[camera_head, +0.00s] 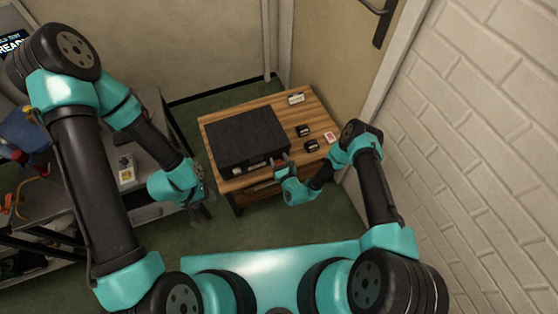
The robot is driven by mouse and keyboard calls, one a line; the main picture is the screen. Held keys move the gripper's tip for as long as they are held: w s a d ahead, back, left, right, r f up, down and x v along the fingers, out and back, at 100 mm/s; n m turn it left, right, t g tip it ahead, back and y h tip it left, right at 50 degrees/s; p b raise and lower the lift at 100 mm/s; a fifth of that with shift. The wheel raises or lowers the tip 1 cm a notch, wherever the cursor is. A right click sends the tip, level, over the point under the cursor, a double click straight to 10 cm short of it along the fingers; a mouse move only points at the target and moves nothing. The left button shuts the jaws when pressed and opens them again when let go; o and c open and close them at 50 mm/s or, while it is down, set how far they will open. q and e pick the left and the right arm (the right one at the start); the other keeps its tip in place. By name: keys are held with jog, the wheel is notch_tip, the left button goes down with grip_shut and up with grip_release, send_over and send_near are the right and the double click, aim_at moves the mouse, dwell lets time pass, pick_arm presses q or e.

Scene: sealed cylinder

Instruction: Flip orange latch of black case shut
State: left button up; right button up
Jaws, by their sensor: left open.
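The black case (245,132) lies flat with its lid down on the wooden table, its front side facing me. Small light and reddish details show on its front face; the orange latch is too small to make out and may be partly hidden by my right gripper. My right gripper (281,164) is at the right end of the case's front face, close to or touching it; its fingers are too small to judge. My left gripper (205,210) is open and empty, in front of the table's left corner and apart from the case.
The wooden table (293,104) also bears small black items (311,146), a red and white card (330,137) and a pale item (296,99). A grey bench (148,212) stands at left. A door and a white brick wall (490,120) bound the right.

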jog(key=c, duration=0.8)
dwell(0.8)
jog(key=o, duration=1)
jog(key=shift+c, duration=0.2)
jog(key=v, duration=1.7)
jog(key=shift+s, duration=0.2)
jog(key=shift+d, duration=0.15)
